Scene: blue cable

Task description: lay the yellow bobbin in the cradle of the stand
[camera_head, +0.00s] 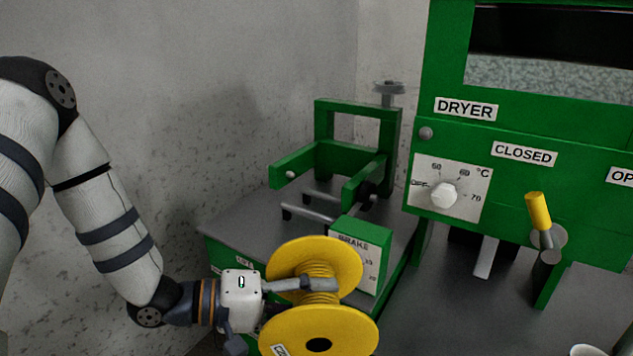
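The yellow bobbin (318,332) is at the lower middle of the head view, tilted, with its two round flanges and the wound core between them showing. My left gripper (312,292) comes in from the left and is shut on the bobbin. One finger lies across the core between the flanges; the other is mostly hidden. The green stand (361,112) is behind the bobbin, with two forward arms (285,168) forming its cradle, which looks empty. The bobbin is in front of the stand and lower in the picture. My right gripper is not in view.
A green box labelled BRAKE (350,241) stands between bobbin and cradle. Grey rods (310,214) lie below the cradle arms. At right is a green dryer (565,125) with a white knob (444,195) and a yellow-handled lever (538,211). A white rim shows at the bottom right.

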